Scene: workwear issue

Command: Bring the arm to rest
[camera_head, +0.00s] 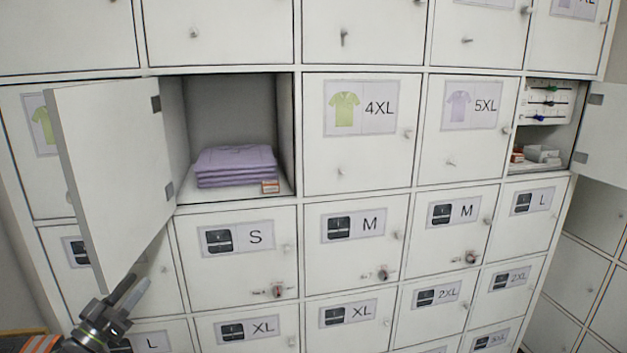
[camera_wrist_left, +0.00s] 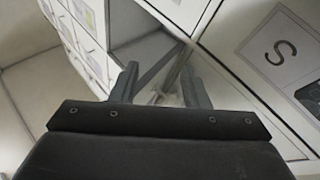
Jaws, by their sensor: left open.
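My left gripper (camera_head: 131,292) is at the lower left of the head view, in front of the lockers and just below the bottom edge of an open locker door (camera_head: 110,180). Its two fingers are apart with nothing between them. In the left wrist view the fingers of the left gripper (camera_wrist_left: 160,90) also stand apart and empty, with locker fronts and an open compartment behind them. I cannot tell whether the gripper touches the door. My right gripper is in neither view.
A wall of white lockers fills the view. The open compartment (camera_head: 230,110) holds folded lilac shirts (camera_head: 236,166) and a small orange-and-white box (camera_head: 270,187). Another door (camera_head: 602,130) stands open at the right, beside a compartment with small boxes (camera_head: 541,153). Keys (camera_head: 278,292) hang from several locks.

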